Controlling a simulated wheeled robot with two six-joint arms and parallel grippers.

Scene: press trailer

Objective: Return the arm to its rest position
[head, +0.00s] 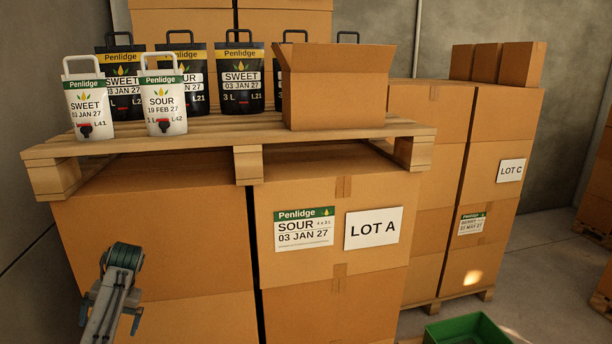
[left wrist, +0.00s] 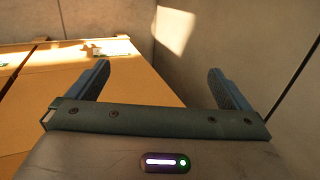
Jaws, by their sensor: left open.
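My left arm (head: 122,258) comes in at the lower left of the head view, in front of the lower boxes of the stack. My left gripper shows in the left wrist view (left wrist: 158,70), with its two dark fingers spread wide and nothing between them. My right gripper is in neither view.
A wooden pallet (head: 215,129) on the boxes bears white pouches (head: 165,100), black pouches (head: 240,80) and an open carton (head: 335,95). The LOT A stack (head: 335,265) is close ahead. A green crate (head: 468,331) sits at the lower right, with open floor (head: 545,265) beyond.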

